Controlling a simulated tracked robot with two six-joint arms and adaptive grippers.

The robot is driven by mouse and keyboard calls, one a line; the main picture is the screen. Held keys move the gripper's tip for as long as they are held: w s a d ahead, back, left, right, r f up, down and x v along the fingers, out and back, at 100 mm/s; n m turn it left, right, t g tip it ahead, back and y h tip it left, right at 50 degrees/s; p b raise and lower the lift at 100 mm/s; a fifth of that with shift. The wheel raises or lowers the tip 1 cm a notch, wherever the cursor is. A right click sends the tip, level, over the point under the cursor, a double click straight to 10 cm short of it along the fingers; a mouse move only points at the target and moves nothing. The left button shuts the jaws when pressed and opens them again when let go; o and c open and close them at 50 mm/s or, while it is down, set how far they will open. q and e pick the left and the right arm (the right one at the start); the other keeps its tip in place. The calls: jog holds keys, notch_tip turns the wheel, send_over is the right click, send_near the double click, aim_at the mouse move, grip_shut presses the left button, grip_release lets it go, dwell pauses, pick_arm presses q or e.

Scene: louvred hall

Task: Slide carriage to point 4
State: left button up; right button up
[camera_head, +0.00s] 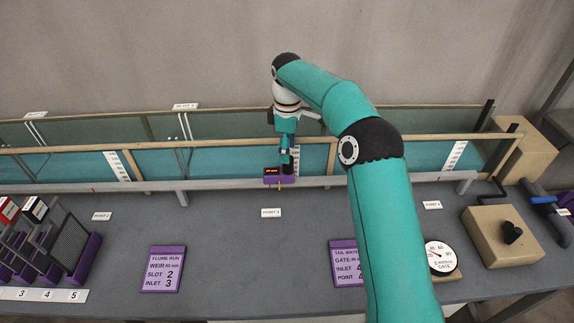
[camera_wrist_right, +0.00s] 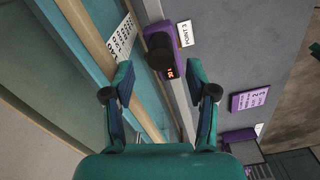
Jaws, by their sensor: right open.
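The carriage (camera_head: 279,177), a small purple block with a red-lit display, sits on the pale rail (camera_head: 220,184) along the front of the flume, by the point 3 label (camera_head: 271,212). The point 4 label (camera_head: 432,205) lies farther right, past my right arm. In the right wrist view the carriage (camera_wrist_right: 167,86) carries a dark round knob (camera_wrist_right: 160,52). My right gripper (camera_head: 287,162) points down at the carriage. In the wrist view its fingers (camera_wrist_right: 160,72) are apart, one toward each side of the carriage; I cannot tell whether they touch it. My left gripper is out of view.
The glass-sided flume (camera_head: 220,163) runs behind the rail. In front lie two purple cards, one at left (camera_head: 163,269) and one partly behind my arm (camera_head: 344,262). A round dial (camera_head: 438,256) and a tan block (camera_head: 500,237) stand at right. A purple rack (camera_head: 85,255) stands at left.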

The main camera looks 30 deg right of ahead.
aim_at(279, 169)
jog(key=shift+f, duration=2.6)
grip_shut()
